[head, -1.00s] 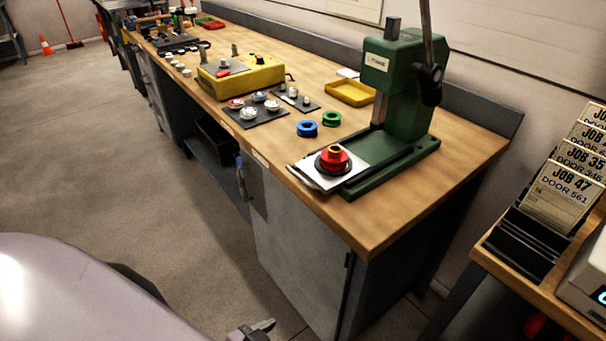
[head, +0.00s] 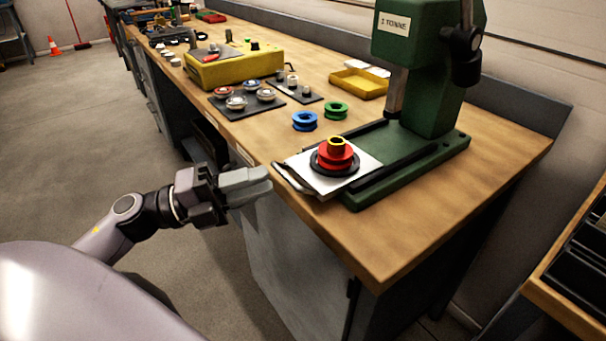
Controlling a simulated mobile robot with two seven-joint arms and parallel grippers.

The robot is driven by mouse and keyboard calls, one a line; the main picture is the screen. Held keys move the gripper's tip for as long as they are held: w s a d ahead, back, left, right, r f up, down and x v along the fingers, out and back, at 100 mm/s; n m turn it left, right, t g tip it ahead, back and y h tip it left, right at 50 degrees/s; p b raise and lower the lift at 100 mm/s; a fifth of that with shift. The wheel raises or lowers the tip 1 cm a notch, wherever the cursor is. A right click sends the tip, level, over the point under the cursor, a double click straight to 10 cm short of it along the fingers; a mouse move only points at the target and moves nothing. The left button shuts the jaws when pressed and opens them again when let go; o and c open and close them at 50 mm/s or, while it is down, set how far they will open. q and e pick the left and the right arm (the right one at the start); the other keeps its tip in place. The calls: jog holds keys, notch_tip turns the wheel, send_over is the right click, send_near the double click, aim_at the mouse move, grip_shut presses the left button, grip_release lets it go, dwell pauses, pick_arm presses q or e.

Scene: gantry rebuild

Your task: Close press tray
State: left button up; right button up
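The press tray (head: 368,171) is a pale plate sticking out at the front of the green arbor press (head: 428,115), with a lip (head: 291,180) at the bench's front edge. On it sits a red part with a yellow ring (head: 336,156) over a dark disc. My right gripper is not in view.
Left of the tray on the wooden bench (head: 430,220) are a blue ring (head: 305,121), a green ring (head: 336,110) and a dark mat with several knobs (head: 237,103). A yellow tray (head: 359,84) and yellow box (head: 237,67) stand behind.

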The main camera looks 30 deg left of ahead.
aim_at(282, 175)
pick_arm(q)
jog(key=shift+w+d+r+m, duration=0.25)
jog(key=shift+d+m, duration=0.05)
jog(key=shift+d, duration=0.05)
jog(key=p+x, duration=0.1)
jog(key=x, duration=0.3)
jog(key=shift+d, duration=0.15)
jog(key=shift+x, duration=1)
jog(key=shift+f, duration=0.1)
grip_shut()
